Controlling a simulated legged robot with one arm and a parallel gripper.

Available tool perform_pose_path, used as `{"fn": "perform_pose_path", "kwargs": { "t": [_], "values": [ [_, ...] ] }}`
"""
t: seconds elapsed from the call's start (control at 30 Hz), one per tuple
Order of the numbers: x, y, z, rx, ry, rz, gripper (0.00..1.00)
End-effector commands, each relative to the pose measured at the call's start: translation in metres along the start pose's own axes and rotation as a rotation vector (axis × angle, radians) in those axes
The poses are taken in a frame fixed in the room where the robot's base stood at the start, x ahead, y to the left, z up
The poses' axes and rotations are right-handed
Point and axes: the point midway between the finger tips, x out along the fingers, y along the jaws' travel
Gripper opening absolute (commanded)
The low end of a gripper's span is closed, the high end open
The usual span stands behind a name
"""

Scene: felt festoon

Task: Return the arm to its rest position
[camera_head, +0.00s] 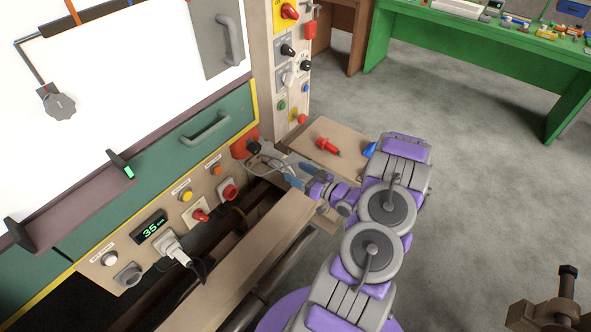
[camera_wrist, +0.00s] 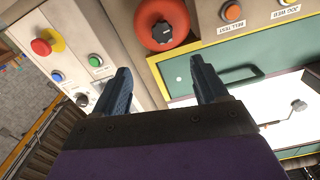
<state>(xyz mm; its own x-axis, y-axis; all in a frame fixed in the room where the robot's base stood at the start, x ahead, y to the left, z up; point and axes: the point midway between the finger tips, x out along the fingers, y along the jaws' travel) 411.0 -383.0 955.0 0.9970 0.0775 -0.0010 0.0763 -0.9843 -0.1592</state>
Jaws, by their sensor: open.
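My purple and grey arm (camera_head: 372,250) reaches out from the bottom of the head view, folded at its large round joints. My gripper (camera_head: 291,175) is beside the machine's front, close to the cables near the red round knob (camera_head: 245,145). In the wrist view my gripper (camera_wrist: 163,82) shows two blue fingers spread apart with nothing between them. The red knob (camera_wrist: 163,32) is beyond the gap between the fingertips in that view. I cannot tell how far the fingertips are from the panel.
A control post (camera_head: 288,75) with knobs and buttons stands behind the gripper. A small wooden surface (camera_head: 320,140) holds a red tool (camera_head: 328,146). A beige rail (camera_head: 245,262) runs below the gripper. A green table (camera_head: 470,40) stands at the back right; grey floor (camera_head: 480,170) is open.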

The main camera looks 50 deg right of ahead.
Motion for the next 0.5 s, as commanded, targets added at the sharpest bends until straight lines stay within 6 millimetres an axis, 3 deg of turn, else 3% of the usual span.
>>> {"fn": "perform_pose_path", "kwargs": {
  "t": [0.33,0.5],
  "values": [
    [0.002,0.0,0.0,-0.004,-0.007,0.0,0.73],
    [0.02,0.005,-0.003,-0.065,-0.115,0.016,0.73]
  ]
}}
